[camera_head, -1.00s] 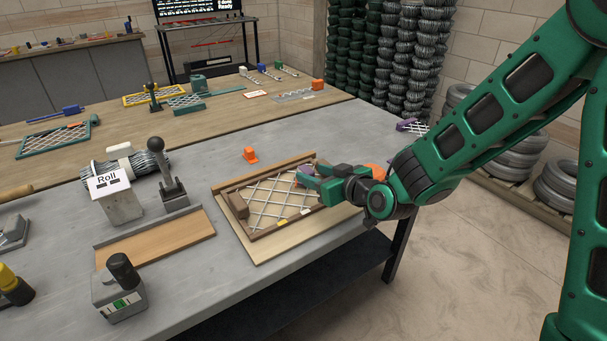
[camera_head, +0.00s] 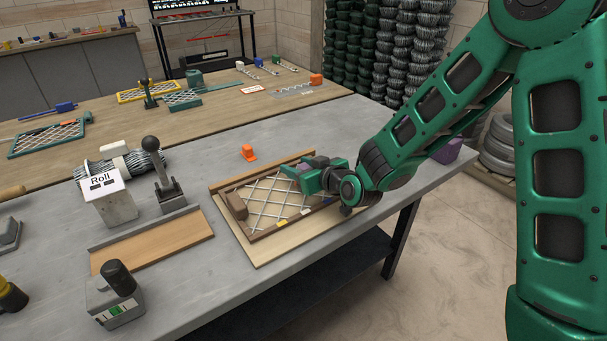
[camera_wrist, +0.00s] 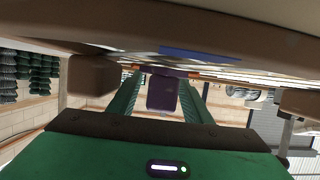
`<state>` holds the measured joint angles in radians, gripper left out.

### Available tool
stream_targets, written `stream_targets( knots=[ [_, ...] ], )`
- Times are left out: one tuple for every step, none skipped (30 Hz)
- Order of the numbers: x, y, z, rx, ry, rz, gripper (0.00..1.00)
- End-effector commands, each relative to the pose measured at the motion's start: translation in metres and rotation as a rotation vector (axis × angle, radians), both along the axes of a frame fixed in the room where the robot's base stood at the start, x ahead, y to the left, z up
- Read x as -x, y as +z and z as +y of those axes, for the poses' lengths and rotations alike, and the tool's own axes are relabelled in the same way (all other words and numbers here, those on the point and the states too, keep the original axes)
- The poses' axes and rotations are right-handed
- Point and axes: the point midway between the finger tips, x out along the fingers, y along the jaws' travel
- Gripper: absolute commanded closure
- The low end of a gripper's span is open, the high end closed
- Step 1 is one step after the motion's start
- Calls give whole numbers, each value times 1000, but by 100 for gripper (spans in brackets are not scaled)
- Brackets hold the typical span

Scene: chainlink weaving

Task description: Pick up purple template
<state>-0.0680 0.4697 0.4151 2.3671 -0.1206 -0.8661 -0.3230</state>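My gripper (camera_head: 308,173) is at the far right corner of the brown wooden frame, low over it. Its two green fingers are apart, one on each side of a small purple block (camera_wrist: 162,93), which looks like part of the purple template. Narrow gaps seem to show between block and fingers in the wrist view. In the head view only a little purple (camera_head: 304,167) shows between the fingers; the rest is hidden. Another purple piece (camera_head: 448,151) lies at the right end of the table, partly behind my arm.
The brown frame (camera_head: 262,236) holds white wire mesh (camera_head: 268,200) and lies on a pale board. A small orange piece (camera_head: 248,152) stands behind it. A lever (camera_head: 160,172) and a "Roll" block (camera_head: 107,200) stand to the left.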

Motion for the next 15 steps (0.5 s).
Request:
stream_targets(
  knots=[
    [0, 0, -1, 0, -1, 0, 67],
    [0, 0, -1, 0, -1, 0, 74],
    [0, 0, -1, 0, -1, 0, 83],
    [0, 0, -1, 0, -2, 0, 90],
    [0, 0, -2, 0, -2, 0, 98],
    [0, 0, -2, 0, -2, 0, 99],
    [0, 0, -2, 0, -2, 0, 99],
    [0, 0, -2, 0, -2, 0, 100],
    [0, 0, -2, 0, -2, 0, 100],
    [0, 0, -2, 0, -2, 0, 100],
    [0, 0, -2, 0, -2, 0, 100],
    [0, 0, -2, 0, -3, 0, 100],
    [0, 0, -2, 0, -2, 0, 100],
    [0, 1, -2, 0, -3, -1, 100],
    [0, 1, -2, 0, -3, -1, 100]
  ],
)
